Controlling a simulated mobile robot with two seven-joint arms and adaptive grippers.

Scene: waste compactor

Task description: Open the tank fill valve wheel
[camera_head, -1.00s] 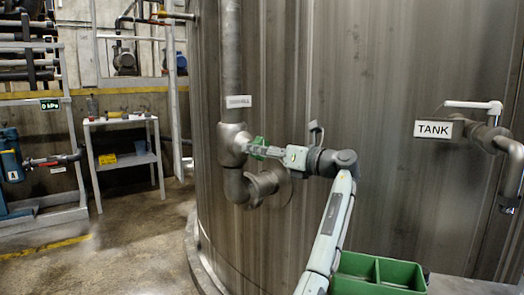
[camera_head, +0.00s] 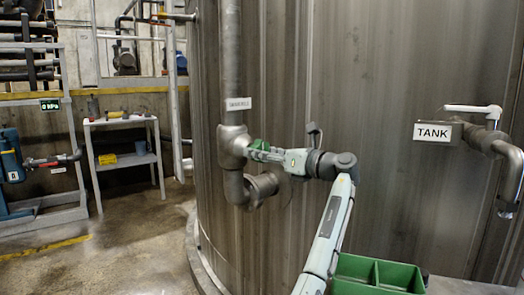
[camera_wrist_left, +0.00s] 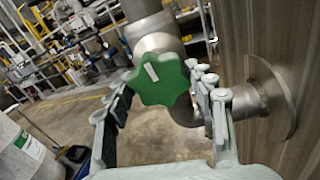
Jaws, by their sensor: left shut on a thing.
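The green valve wheel (camera_wrist_left: 160,78) is lobed, with a white mark on its face, and sits on the grey pipe fitting. It also shows in the head view (camera_head: 257,145), small and partly hidden by my gripper. My left gripper (camera_head: 262,152) reaches it from the right along the tank wall. In the left wrist view my left gripper (camera_wrist_left: 165,85) has its fingers on both sides of the wheel, shut on it. The right gripper is not in view.
The big metal tank (camera_head: 380,70) fills the right side. A pipe labelled TANK (camera_head: 433,132) sticks out at the right. A green bin (camera_head: 380,272) is at the bottom. A small table (camera_head: 122,120) stands on open floor at the left.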

